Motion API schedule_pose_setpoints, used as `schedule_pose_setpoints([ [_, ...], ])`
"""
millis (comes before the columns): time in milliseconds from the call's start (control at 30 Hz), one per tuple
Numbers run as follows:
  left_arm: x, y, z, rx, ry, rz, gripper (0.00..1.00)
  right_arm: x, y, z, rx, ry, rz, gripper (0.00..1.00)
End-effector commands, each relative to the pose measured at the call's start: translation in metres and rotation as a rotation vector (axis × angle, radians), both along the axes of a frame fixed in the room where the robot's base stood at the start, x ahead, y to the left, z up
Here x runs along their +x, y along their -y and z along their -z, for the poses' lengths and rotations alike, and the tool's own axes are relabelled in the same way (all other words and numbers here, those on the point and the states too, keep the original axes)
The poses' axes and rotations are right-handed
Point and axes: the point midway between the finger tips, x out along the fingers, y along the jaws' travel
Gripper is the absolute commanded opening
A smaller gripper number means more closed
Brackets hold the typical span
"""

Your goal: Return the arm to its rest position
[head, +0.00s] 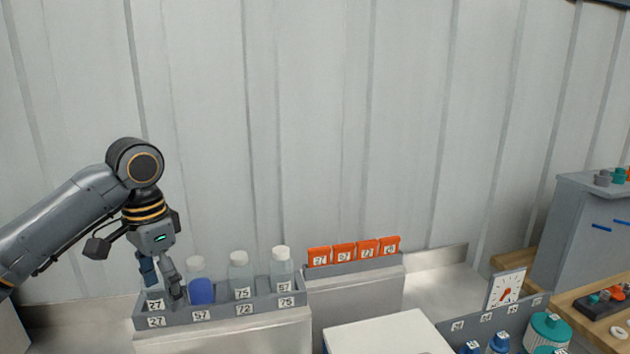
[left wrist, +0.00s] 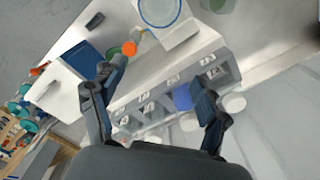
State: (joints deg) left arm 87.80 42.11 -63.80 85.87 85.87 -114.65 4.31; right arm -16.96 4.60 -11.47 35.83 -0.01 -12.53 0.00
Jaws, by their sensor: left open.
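My left gripper (head: 160,280) is at the left end of a grey rack (head: 222,311), pointing down with its fingers apart. A bottle labelled 27 (head: 155,300) stands in the leftmost place, partly hidden by the fingers. I cannot tell whether they touch it. In the left wrist view the open fingers (left wrist: 158,74) spread on either side of part of the rack (left wrist: 150,107), with a blue patch (left wrist: 183,97) near the right finger. My right gripper is not in view.
Beside it in the rack stand a blue-filled bottle (head: 201,291) and two clear bottles, labelled 75 (head: 240,276) and 57 (head: 282,270). Orange numbered pieces (head: 344,254) stand in a holder to the right. A white-topped block (head: 385,335) is in front.

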Motion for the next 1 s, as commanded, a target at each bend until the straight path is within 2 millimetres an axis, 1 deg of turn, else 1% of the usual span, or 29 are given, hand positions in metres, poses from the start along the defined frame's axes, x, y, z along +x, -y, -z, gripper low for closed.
schedule_pose_setpoints([
  [67,0.000,0.006,0.011,0.002,0.000,0.014,0.75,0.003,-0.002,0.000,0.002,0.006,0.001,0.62],
  [267,-0.001,0.023,0.043,0.005,0.005,0.057,0.75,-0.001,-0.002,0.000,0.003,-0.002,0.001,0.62],
  [467,-0.008,0.050,0.088,-0.005,0.017,0.115,0.75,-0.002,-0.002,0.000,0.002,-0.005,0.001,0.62],
  [567,-0.015,0.068,0.117,-0.025,0.029,0.148,0.75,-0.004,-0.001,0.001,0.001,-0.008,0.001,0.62],
  [667,-0.028,0.092,0.153,-0.059,0.048,0.182,0.75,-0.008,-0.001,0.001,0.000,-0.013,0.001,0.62],
  [700,-0.035,0.103,0.168,-0.077,0.058,0.192,0.75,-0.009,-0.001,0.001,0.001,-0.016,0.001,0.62],
  [800,-0.056,0.127,0.203,-0.135,0.090,0.201,0.75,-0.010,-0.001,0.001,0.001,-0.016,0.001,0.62],
  [900,-0.078,0.147,0.231,-0.194,0.124,0.183,0.75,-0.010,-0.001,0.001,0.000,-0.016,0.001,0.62],
  [1000,-0.102,0.160,0.254,-0.249,0.158,0.140,0.75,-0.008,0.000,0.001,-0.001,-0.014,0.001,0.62],
])
